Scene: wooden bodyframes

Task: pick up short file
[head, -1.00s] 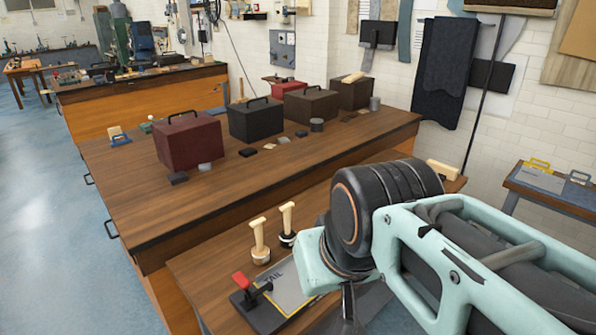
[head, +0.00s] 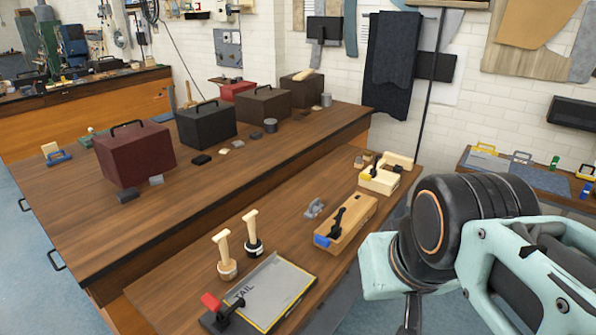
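I cannot make out a short file for certain in the head view. Two upright wooden-handled tools, a nearer one (head: 223,254) and a farther one (head: 252,233), stand on the near bench left of my arm; I cannot tell whether either is a file. My gripper (head: 411,316) points down at the bottom edge, right of the near bench's tools. Its fingertips are cut off by the frame, so its opening is hidden. It is apart from the wooden-handled tools.
The near bench (head: 160,300) holds a board marked TAIL (head: 268,292) with a red-handled clamp (head: 212,302), a wooden plane (head: 345,222), a small grey tool (head: 314,208) and a pale wooden block tool (head: 380,180). Boxes, including a dark red one (head: 134,155), stand on the bench behind.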

